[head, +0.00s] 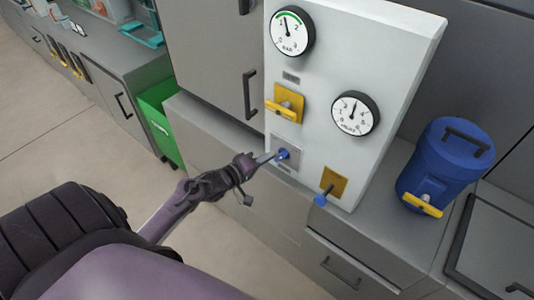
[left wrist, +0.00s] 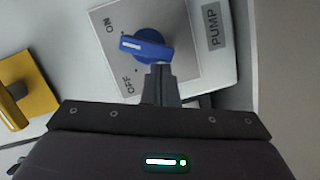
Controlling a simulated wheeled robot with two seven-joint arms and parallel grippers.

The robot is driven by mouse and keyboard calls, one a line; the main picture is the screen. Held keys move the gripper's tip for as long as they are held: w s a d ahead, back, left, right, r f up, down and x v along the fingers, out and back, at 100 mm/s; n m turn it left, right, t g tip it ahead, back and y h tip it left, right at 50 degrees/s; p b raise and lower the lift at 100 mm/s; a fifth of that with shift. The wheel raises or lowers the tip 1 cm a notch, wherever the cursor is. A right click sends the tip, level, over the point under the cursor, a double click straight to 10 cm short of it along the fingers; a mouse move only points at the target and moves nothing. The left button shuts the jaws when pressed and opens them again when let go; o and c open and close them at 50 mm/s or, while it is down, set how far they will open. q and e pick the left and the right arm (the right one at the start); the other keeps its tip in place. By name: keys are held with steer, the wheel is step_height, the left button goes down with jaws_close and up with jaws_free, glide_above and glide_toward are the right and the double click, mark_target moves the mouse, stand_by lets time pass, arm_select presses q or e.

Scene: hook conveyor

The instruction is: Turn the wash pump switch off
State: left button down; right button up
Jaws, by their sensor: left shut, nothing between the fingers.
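The wash pump switch is a blue knob (head: 283,154) on a grey plate low on the white panel. In the left wrist view the knob (left wrist: 147,46) has a white mark on its left end, pointing left between the ON and OFF labels. A PUMP label (left wrist: 214,27) is at the right. My left gripper (head: 266,158) is shut and empty. Its fingertips (left wrist: 160,72) are at the knob's lower side, touching it or very close; I cannot tell which. My right gripper is not in view.
The white panel (head: 400,45) also bears two gauges, a yellow-plated valve (head: 286,103) above the switch and a blue-handled valve (head: 327,191) at lower right. A blue canister (head: 445,165) with a yellow tap stands right on the counter. A green bin (head: 158,122) stands left.

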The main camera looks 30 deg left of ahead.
arm_select(q)
steer(key=shift+f+n+t+p, duration=0.3)
steer(key=shift+n, duration=0.8)
steer(key=shift+d+f+n+t+p, duration=0.2)
steer(key=shift+d+f+n+t, duration=0.1)
steer(key=shift+n, duration=1.1)
steer(key=shift+d+f+n+t+p, duration=0.2)
steer(key=shift+d+f+n+t, duration=0.1)
steer(key=shift+n, duration=1.1)
steer(key=shift+d+f+n+t+p, duration=0.2)
steer(key=shift+f+n+t, duration=0.1)
steer(key=shift+n, duration=1.1)
steer(key=shift+s+d+f+n+t, duration=0.1)
steer(key=shift+d+n+t, duration=0.1)
steer(key=shift+n, duration=0.7)
steer(key=shift+d+f+n+t, duration=0.1)
steer(key=shift+d+n+t, duration=0.1)
steer(key=shift+n, duration=0.7)
